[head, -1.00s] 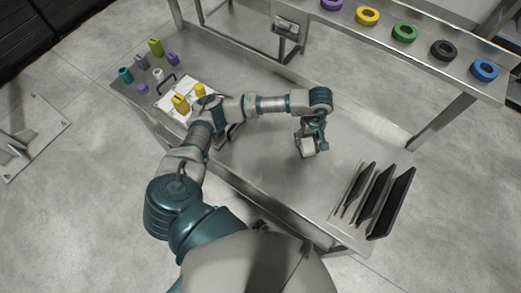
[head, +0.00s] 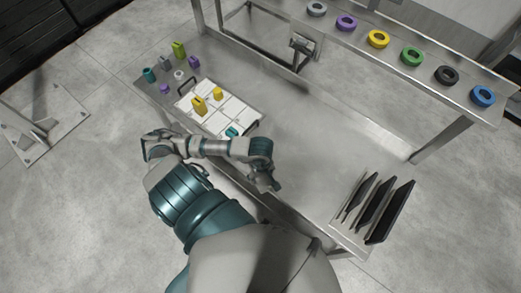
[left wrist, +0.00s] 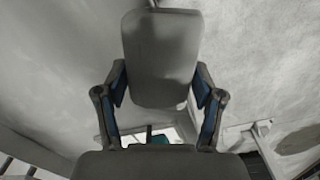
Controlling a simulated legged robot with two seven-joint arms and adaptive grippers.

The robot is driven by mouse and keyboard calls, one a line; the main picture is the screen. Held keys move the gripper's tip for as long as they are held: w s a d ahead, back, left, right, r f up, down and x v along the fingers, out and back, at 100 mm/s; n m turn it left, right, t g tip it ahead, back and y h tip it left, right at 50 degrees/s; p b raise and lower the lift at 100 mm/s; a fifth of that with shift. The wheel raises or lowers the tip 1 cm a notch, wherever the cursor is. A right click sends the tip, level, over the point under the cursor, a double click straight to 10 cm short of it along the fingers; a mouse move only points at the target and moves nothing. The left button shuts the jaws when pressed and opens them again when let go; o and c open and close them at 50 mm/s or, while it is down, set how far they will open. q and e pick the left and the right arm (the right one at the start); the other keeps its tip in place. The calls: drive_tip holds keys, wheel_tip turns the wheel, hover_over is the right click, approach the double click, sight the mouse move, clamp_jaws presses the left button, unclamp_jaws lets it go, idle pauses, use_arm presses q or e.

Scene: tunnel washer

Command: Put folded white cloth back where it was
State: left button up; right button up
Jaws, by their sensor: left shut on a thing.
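In the head view my left gripper (head: 268,184) is over the near edge of the steel table, small and seen from above. The cloth cannot be made out clearly there, as the gripper and wrist hide it. My right gripper is not in view.
The steel table (head: 300,140) has wide bare room in its middle. A white partitioned tray (head: 238,112) with yellow and teal pieces is at left, near several small coloured parts. A rack of dark plates (head: 375,208) stands at right. Coloured rings line the raised shelf (head: 395,68).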

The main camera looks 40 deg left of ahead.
use_arm(q)
drive_tip(key=w+a, duration=0.3)
drive_tip(key=w+a+p, duration=0.1)
drive_tip(key=w+a, duration=0.1)
drive_tip(key=w, duration=0.1)
drive_tip(key=w+a+f, duration=0.1)
drive_tip(key=w+a, duration=0.2)
drive_tip(key=shift+a+f+p, duration=0.1)
drive_tip(key=shift+a+p, duration=0.25)
drive_tip(key=shift+p, duration=0.05)
drive_tip(key=shift+f, duration=0.1)
wheel_tip(320, 180, down, 3)
drive_tip(key=shift+f+p, duration=0.15)
drive_tip(key=shift+p, duration=0.2)
drive_tip(key=o, duration=1.1)
wheel_tip(320, 180, up, 12)
drive_tip(key=b, duration=0.1)
